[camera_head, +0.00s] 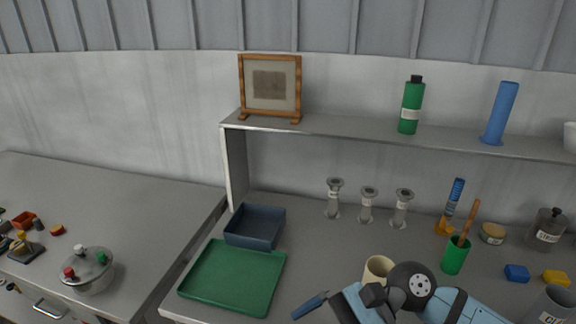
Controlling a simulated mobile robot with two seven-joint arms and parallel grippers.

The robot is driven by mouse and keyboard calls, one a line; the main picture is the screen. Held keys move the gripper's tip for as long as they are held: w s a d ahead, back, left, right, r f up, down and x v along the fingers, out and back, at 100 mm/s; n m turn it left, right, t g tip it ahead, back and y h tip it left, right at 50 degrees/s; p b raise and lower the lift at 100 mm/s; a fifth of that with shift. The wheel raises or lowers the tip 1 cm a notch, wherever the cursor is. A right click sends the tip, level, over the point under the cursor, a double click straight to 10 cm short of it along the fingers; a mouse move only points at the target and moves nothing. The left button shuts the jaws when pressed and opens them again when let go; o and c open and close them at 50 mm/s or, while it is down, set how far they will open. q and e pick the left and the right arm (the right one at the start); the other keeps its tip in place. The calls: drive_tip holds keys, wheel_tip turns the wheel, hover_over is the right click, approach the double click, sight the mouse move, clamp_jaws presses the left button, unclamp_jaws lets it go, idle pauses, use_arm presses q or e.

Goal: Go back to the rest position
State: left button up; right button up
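One blue and black arm of mine reaches in from the lower right. I take it for my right arm. Its gripper end (338,304) is at the bottom edge, right of the green tray (205,259) and partly cut off. A small dark blue piece sticks out at its left; I cannot tell if it is a finger or a held thing. The fingers do not show clearly. A cream cup (377,267) stands just behind the arm, partly hidden. My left gripper is not in view.
A dark blue bin (255,227) sits behind the tray. Several grey stands, a green cup (455,256) and a labelled jar (548,229) stand under the shelf (340,127). The left table (130,196) holds a lidded pot (88,270) and has free room behind it.

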drive_tip(key=w+r+m+t+y+p, duration=0.1)
drive_tip(key=w+r+m+t+y, duration=0.25)
drive_tip(key=m+t+y, duration=1)
drive_tip(key=w+d+f+m+t+h, duration=0.25)
drive_tip(key=m+h, duration=0.25)
drive_tip(key=m, duration=0.5)
drive_tip(key=w+d+f+m+t+h, duration=0.15)
drive_tip(key=m+t+h, duration=0.25)
drive_tip(key=m, duration=0.7)
drive_tip(key=s+d+f+m+t+h+p, duration=0.1)
drive_tip(key=d+f+m+t+h+p, duration=0.3)
drive_tip(key=f+m+h, duration=0.85)
drive_tip(key=s+d+f+m+g+h+b, duration=0.1)
drive_tip(key=s+d+f+m+g, duration=0.2)
drive_tip(key=s+f+m, duration=0.2)
drive_tip(key=s+d+f+m+g+h, duration=0.1)
drive_tip(key=s+d+f+m+g, duration=0.2)
drive_tip(key=s+f+m, duration=0.3)
wheel_tip(320, 180, down, 2)
drive_tip(key=shift+d+f+m+g+b, duration=0.3)
drive_tip(key=shift+m+g, duration=0.4)
drive_tip(key=shift+m, duration=0.4)
